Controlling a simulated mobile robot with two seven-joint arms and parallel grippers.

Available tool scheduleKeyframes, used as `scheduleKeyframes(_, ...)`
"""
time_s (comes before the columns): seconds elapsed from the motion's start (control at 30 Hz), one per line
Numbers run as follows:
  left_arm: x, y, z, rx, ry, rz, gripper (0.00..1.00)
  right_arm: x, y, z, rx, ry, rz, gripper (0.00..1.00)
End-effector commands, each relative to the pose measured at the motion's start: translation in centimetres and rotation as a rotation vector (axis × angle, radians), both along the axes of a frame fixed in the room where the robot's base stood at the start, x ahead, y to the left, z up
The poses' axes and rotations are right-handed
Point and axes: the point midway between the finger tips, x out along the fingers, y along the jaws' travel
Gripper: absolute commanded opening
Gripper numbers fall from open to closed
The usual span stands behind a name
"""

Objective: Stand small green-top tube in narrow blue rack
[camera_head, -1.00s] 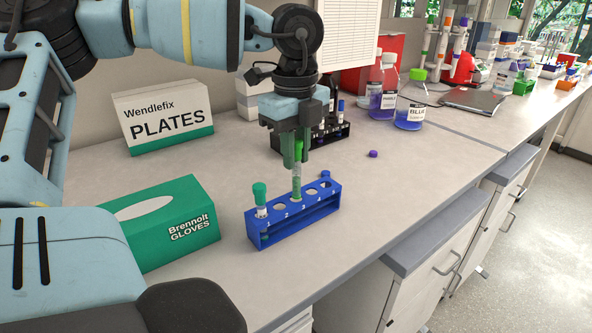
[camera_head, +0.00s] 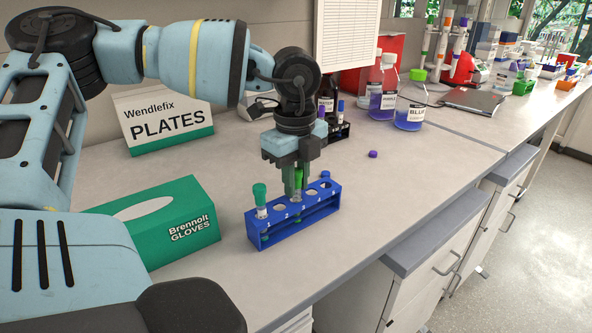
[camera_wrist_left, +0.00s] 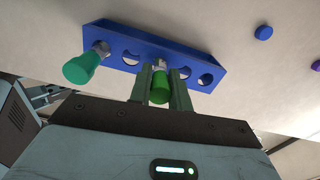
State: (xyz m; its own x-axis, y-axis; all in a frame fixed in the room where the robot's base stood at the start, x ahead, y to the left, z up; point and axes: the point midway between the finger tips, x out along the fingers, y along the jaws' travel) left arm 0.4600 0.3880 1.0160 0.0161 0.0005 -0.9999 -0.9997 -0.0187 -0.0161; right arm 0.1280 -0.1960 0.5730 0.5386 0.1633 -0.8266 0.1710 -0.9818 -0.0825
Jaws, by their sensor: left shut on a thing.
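The narrow blue rack (camera_head: 293,226) stands on the bench, with a row of numbered holes. My left gripper (camera_head: 298,190) is over its middle, shut on the small green-top tube (camera_head: 298,180). The tube is upright, its lower part inside the rack at about hole 3. In the left wrist view the bright green cap (camera_wrist_left: 160,92) sits between the two fingers (camera_wrist_left: 161,88) above the blue rack (camera_wrist_left: 205,55). Another tube with a teal-green cap (camera_head: 259,193) stands in the left end hole, also seen in the wrist view (camera_wrist_left: 80,68). My right gripper is not in view.
A green glove box (camera_head: 165,225) stands left of the rack, a plates box (camera_head: 165,118) behind it. A dark rack (camera_head: 338,131) stands behind my gripper. Bottles (camera_head: 410,105) stand at the back. A purple cap (camera_head: 373,154) lies on the bench.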

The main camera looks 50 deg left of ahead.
Motion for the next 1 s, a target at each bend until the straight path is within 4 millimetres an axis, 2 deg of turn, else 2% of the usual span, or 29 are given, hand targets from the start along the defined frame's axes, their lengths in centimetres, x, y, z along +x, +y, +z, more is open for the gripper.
scheduleKeyframes(0.07,0.0,0.0,-0.4,0.000,0.002,0.000,0.00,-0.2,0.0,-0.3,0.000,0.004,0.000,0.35)
scheduleKeyframes(0.1,0.0,0.0,-0.3,0.000,0.001,0.000,0.24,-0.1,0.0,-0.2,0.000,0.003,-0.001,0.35)
scheduleKeyframes(0.23,0.0,0.0,-0.2,0.000,0.001,0.000,0.41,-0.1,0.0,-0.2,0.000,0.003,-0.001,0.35)
scheduleKeyframes(0.53,0.0,0.0,-0.1,0.000,0.001,0.000,0.41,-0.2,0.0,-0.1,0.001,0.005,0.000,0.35)
scheduleKeyframes(0.67,0.1,0.0,0.7,0.001,-0.003,0.000,0.41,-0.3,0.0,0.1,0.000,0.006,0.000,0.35)
scheduleKeyframes(0.77,0.1,0.0,2.2,0.001,-0.004,0.001,0.41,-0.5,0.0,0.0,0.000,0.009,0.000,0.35)
scheduleKeyframes(1.0,0.0,0.0,7.2,0.003,-0.003,0.001,0.41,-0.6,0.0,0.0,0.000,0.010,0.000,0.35)
